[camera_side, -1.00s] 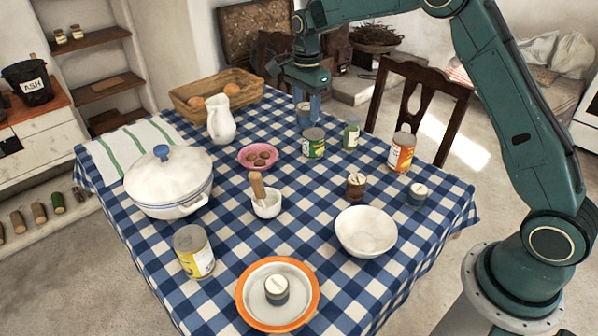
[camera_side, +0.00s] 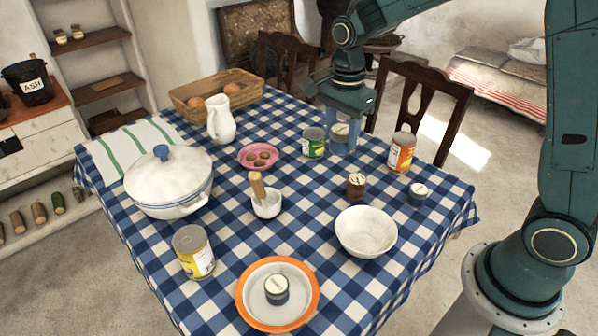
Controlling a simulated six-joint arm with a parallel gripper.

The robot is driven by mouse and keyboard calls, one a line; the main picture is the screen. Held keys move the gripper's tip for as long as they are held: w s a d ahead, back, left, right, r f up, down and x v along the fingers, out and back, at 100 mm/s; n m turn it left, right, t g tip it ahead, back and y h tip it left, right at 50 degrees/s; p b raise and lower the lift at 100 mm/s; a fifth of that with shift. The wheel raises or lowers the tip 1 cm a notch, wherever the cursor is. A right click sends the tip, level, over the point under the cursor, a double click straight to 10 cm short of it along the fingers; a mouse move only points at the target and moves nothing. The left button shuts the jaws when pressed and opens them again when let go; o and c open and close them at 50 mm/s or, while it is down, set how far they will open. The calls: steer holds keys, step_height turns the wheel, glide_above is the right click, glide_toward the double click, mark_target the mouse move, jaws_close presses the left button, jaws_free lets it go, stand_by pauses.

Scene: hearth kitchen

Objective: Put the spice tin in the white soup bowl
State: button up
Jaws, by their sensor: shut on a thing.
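My gripper (camera_side: 342,138) points down over the far right part of the table. It is shut on a small tin with a pale lid (camera_side: 341,129), taken to be the spice tin; the fingers partly cover it. The white soup bowl (camera_side: 366,240) stands empty at the near right of the table, well in front of my gripper. Similar small lidded tins stand elsewhere: a grey one (camera_side: 277,289) on the orange-rimmed plate, a brown one (camera_side: 355,187) behind the bowl, and a blue-grey one (camera_side: 417,195) near the right edge.
A green can (camera_side: 313,143) is close left of my gripper and an orange can (camera_side: 401,152) is to its right. A mortar with pestle (camera_side: 266,205) stands left of the bowl. A white pot (camera_side: 168,181), yellow can (camera_side: 194,252), pitcher (camera_side: 220,118) and pink dish (camera_side: 259,155) lie farther left.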

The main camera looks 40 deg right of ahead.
glide_above(363, 243)
steer(key=shift+f, duration=0.5)
step_height(363, 243, down, 16)
steer(key=shift+f, duration=0.1)
stand_by(0.6)
steer(key=shift+f, duration=0.15)
steer(key=shift+f, duration=1.75)
steer(key=shift+f, duration=0.1)
steer(key=o, duration=1)
